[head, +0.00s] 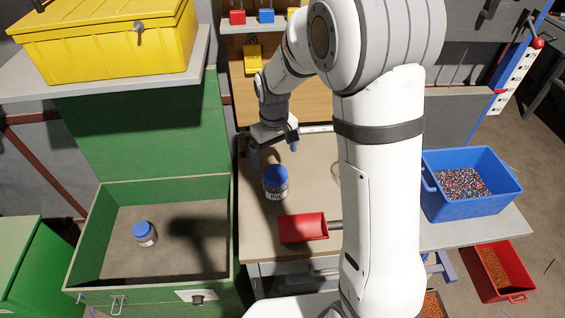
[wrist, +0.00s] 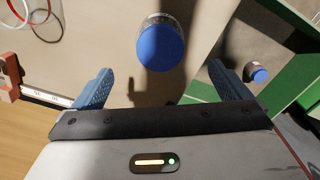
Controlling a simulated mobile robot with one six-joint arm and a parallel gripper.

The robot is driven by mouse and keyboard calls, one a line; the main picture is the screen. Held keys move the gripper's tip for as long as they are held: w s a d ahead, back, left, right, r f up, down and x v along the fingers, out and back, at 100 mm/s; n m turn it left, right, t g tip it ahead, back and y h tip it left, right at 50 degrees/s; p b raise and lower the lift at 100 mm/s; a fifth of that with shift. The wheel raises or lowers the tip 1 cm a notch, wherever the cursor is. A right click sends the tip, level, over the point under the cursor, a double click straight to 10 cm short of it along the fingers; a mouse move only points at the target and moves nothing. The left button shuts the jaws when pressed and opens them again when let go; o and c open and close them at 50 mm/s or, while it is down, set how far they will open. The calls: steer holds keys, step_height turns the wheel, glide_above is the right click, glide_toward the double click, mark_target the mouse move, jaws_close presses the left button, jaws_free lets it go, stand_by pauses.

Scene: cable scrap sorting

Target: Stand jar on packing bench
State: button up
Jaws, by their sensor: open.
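A jar with a blue lid and a dark printed label (head: 276,184) stands upright on the light-topped bench (head: 255,235). In the wrist view its blue lid (wrist: 161,48) shows just beyond the fingertips, roughly midway between them. A second blue-lidded jar (head: 144,233) is inside the green-walled bay (head: 100,215) at left, slightly tilted in the picture; it also shows in the wrist view (wrist: 256,73). My gripper (head: 274,151) is open and empty, with blue fingers, behind the bench jar and apart from it. It also shows in the wrist view (wrist: 161,72).
A red scoop (head: 303,228) lies on the bench in front of the jar. A blue bin of granules (head: 475,209) stands at right, and a yellow case (head: 105,50) on a shelf at upper left. A red bin (head: 505,294) is lower right. The bay floor is mostly clear.

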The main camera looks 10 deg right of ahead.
steer(key=s+d+r+m+t, duration=0.1)
steer(key=s+d+r, duration=0.4)
steer(key=s, duration=0.5)
steer(key=s+d+r+m+t, duration=0.1)
steer(key=s+d+r+m, duration=0.3)
steer(key=s, duration=0.7)
step_height(320, 180, up, 4)
steer(key=shift+d+f+t, duration=0.15)
steer(key=shift+d+t, duration=0.25)
steer(key=shift+d, duration=0.65)
steer(key=shift+c, duration=0.4)
